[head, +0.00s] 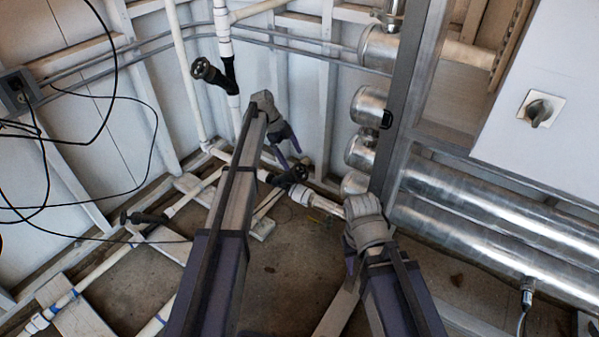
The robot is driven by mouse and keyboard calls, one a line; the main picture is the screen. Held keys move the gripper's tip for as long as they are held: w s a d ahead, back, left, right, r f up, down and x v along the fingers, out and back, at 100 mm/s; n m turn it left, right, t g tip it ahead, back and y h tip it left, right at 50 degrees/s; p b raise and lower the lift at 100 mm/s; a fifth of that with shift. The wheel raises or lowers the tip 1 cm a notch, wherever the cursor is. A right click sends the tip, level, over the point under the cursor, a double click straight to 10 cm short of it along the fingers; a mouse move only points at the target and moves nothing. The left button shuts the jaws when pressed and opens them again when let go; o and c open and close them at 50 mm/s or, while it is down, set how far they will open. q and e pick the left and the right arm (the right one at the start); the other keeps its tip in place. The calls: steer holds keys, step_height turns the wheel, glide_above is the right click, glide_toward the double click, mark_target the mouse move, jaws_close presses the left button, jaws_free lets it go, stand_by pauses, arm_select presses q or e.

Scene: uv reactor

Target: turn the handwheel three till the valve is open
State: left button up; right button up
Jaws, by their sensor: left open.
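Dark handwheels sit on white pipes in the head view: one at the upper left (205,70), one at mid frame (291,176) and one low on the left (145,218). No numbers are readable, so I cannot tell which is handwheel three. My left gripper (289,157) is open and empty, pointing down just above the mid-frame handwheel; I cannot tell whether it touches. My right gripper (352,264) is lower right of that wheel, its fingers mostly hidden behind its own wrist.
Large shiny metal cylinders (490,235) and a dark upright post (408,90) stand on the right. A grey cabinet with a rotary switch (540,109) is at the upper right. Black cables (100,235) hang at the left. White pipes (100,265) cross the floor.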

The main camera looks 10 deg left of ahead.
mark_target(299, 171)
arm_select(q)
steer(key=b+x, duration=0.7)
steer(key=x, duration=0.1)
steer(key=shift+r, duration=0.1)
stand_by(0.4)
steer(key=shift+s, duration=0.1)
steer(key=c, duration=1)
